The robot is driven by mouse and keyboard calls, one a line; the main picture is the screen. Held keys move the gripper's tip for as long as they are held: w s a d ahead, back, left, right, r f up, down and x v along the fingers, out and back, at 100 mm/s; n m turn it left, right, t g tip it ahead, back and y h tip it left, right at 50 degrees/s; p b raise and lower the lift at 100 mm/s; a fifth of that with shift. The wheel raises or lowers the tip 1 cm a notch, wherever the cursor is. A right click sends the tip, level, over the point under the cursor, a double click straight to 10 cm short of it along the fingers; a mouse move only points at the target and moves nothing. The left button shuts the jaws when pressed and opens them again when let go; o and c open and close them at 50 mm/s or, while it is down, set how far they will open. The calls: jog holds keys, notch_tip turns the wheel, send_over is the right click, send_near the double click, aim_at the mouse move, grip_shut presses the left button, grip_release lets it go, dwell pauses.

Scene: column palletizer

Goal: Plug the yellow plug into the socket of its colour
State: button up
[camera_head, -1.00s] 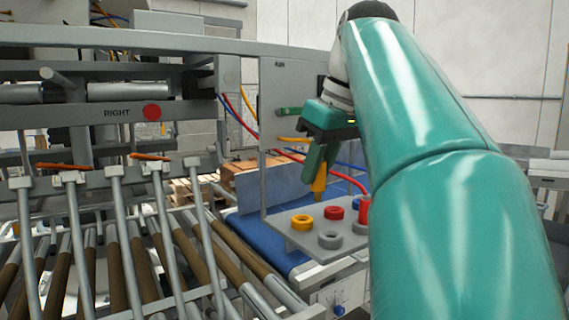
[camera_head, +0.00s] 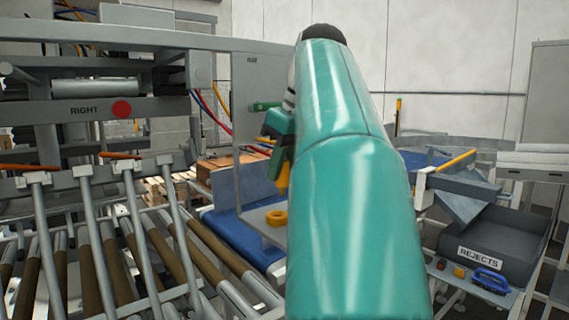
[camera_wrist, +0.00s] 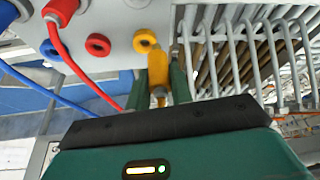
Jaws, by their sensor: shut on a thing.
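My gripper (camera_wrist: 160,88) is shut on the yellow plug (camera_wrist: 157,66), seen between its two green fingers in the wrist view. The plug's far end overlaps the rim of the yellow ring-shaped socket (camera_wrist: 145,40); I cannot tell whether they touch. In the head view the yellow plug (camera_head: 284,178) hangs above the yellow socket (camera_head: 277,217), a little to its right. My arm hides most of my gripper (camera_head: 285,160) and the rest of the socket plate there.
A roller conveyor (camera_head: 120,260) lies left, a rejects bin (camera_head: 490,250) right.

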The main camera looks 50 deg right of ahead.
jog(key=shift+w+d+f, duration=0.25)
jog(key=shift+w+d, duration=0.25)
jog(key=shift+w, duration=0.15)
jog(key=shift+w+d+f, duration=0.3)
jog(key=shift+w+d, duration=0.15)
jog(key=shift+w, duration=0.2)
jog(key=shift+w+d+f, duration=0.25)
jog(key=shift+w+d, duration=0.25)
jog(key=shift+w, duration=0.15)
jog(key=shift+f, duration=2.8)
dwell(1.8)
jog(key=o, duration=1)
jog(key=shift+a+r, duration=0.1)
